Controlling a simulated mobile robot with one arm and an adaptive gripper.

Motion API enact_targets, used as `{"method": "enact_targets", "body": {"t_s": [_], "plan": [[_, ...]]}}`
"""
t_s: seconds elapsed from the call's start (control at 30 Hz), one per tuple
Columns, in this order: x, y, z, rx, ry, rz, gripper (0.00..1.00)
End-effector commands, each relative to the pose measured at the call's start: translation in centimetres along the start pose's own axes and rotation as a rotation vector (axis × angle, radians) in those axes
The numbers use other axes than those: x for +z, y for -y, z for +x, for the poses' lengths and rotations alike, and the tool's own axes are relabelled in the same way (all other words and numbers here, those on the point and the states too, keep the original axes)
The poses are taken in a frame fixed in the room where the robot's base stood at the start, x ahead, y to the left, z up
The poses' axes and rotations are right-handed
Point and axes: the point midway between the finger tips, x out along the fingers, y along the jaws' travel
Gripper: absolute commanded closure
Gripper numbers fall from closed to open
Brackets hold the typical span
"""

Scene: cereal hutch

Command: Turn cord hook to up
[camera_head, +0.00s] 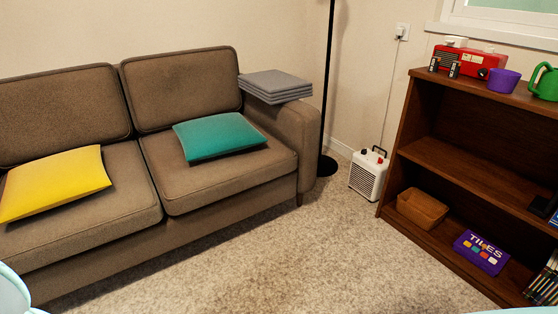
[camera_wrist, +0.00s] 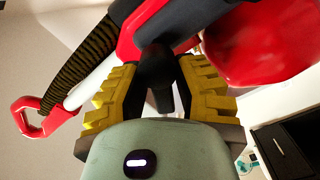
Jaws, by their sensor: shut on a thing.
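In the wrist view, my gripper (camera_wrist: 156,82) has yellow ridged finger pads on both sides of a dark grey or black part (camera_wrist: 155,65), and is shut on it. This part looks like the cord hook. It sits on a red and black appliance (camera_wrist: 140,35) that fills the top of the view and looks like a vacuum cleaner. Whether the hook points up or down cannot be told, as the fingers partly hide it. The appliance and my gripper do not show in the head view.
In the wrist view, a ribbed hose (camera_wrist: 84,65), a red loop handle (camera_wrist: 30,118) and a rounded red body (camera_wrist: 255,35) crowd my gripper. A dark cabinet (camera_wrist: 288,145) stands at lower right. The head view shows a sofa (camera_head: 170,220), a bookshelf (camera_head: 470,160), a heater (camera_head: 368,178) and clear carpet.

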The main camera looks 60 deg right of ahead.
Motion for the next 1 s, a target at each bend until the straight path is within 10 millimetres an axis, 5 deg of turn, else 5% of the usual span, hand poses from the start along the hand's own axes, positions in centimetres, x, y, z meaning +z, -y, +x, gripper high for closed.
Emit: {"method": "enact_targets", "body": {"t_s": [1.0], "plan": [[0.59,-0.89,-0.03,-0.005,0.010,0.907,1.00]]}}
